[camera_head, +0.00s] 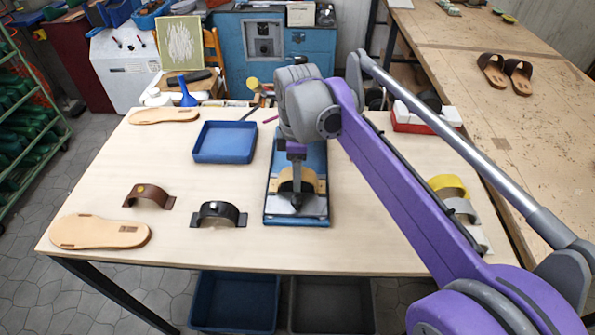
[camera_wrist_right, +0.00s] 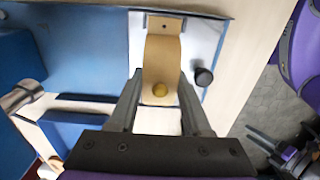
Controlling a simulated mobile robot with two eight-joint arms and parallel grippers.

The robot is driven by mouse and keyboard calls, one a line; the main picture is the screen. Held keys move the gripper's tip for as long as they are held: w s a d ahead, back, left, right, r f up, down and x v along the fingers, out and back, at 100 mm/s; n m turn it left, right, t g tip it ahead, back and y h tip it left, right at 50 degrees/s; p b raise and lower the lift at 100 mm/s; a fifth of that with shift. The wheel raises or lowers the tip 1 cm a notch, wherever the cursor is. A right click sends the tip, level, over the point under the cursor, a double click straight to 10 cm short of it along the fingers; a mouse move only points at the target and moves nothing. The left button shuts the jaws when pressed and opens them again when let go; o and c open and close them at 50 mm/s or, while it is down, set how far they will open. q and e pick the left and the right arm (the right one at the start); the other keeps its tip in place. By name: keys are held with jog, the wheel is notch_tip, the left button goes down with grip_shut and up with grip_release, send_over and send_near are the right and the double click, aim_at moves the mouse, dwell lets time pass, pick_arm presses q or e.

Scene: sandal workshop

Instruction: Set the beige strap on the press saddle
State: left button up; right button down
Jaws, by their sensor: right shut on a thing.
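The beige strap (camera_head: 310,183) is an arch with a round gold button, seen from above in the right wrist view (camera_wrist_right: 160,55). It is over the metal plate (camera_wrist_right: 200,35) of the blue press (camera_head: 272,208). My right gripper (camera_head: 296,180) points down over the press. In the right wrist view its fingers (camera_wrist_right: 160,98) stand on both sides of the strap, shut on it. The strap and gripper hide the saddle, so I cannot tell whether the strap touches it. What looks like my left gripper (camera_wrist_right: 262,138) shows small and dark at the lower right; its opening is unclear.
A black strap (camera_head: 219,213) and a brown strap (camera_head: 149,194) lie left of the press. A blue tray (camera_head: 224,158) stands behind them. Tan soles (camera_head: 100,232) lie at the left. More straps (camera_head: 449,187) lie right, partly behind my arm. The table's front strip is clear.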

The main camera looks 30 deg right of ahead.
jog(key=shift+f, duration=0.1)
grip_release()
dwell(0.3)
jog(key=shift+r+p, duration=1.25)
jog(key=shift+r, duration=0.3)
jog(key=shift+r+p, duration=1.45)
jog(key=shift+r, duration=0.55)
jog(key=shift+f, duration=0.1)
